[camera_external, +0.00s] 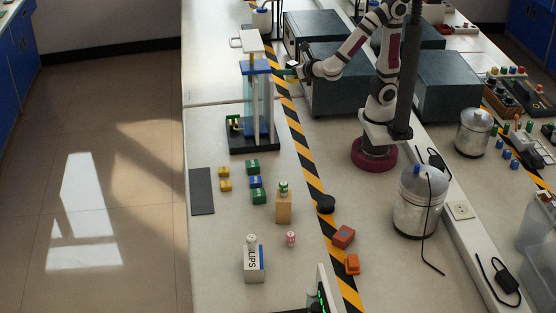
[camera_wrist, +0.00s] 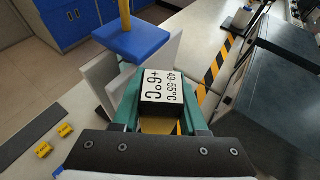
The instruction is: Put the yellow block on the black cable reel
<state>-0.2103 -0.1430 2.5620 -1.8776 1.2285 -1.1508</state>
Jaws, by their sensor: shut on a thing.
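Two small yellow blocks (camera_external: 224,172) (camera_external: 225,185) lie on the table beside a dark flat plate. They also show at the lower left of the wrist view (camera_wrist: 66,130) (camera_wrist: 44,150). My gripper (camera_external: 292,66) is far from both, raised beside the blue-topped stand. In the wrist view my gripper's teal fingers (camera_wrist: 160,104) are shut on a dark block with a white temperature label (camera_wrist: 162,86). A yellowish patch shows below the label; I cannot tell whether it belongs to the block.
The blue-topped stand (camera_external: 256,66) with upright panels is close left of my gripper. Dark grey boxes (camera_external: 340,90) stand to its right. Green and blue blocks (camera_external: 256,182), a tan box (camera_external: 284,208), a white box (camera_external: 254,264) and orange-red blocks (camera_external: 343,237) are nearer the camera.

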